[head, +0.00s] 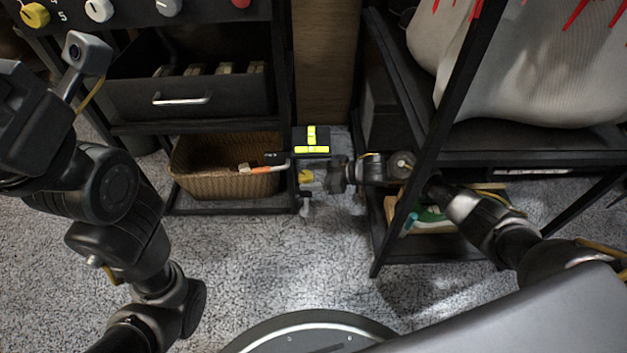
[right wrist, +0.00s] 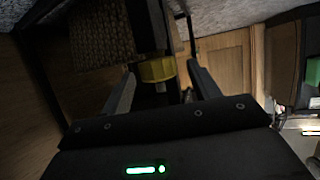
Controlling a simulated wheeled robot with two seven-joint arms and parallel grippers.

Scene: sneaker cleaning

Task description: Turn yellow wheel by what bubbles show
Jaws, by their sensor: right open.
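The yellow wheel (head: 306,176) is small, just below a dark box with bright yellow-green bubble vials (head: 311,149) in the head view. One vial runs sideways and one runs away from me; the exact bubble positions are too small to read. My right gripper (head: 322,176) comes in from the right, beside the wheel. In the right wrist view the wheel (right wrist: 158,70) shows between the tips of the open fingers (right wrist: 160,76), with a gap to the right finger. Contact at the left finger is unclear. My left arm is raised at the left; its fingers are not seen.
A wicker basket (head: 225,185) sits on the low shelf left of the wheel. A black rack (head: 376,240) with shoes on its bottom shelf stands close around my right arm. Knobs, one of them yellow (head: 35,15), line a panel at top left. The carpet in front is clear.

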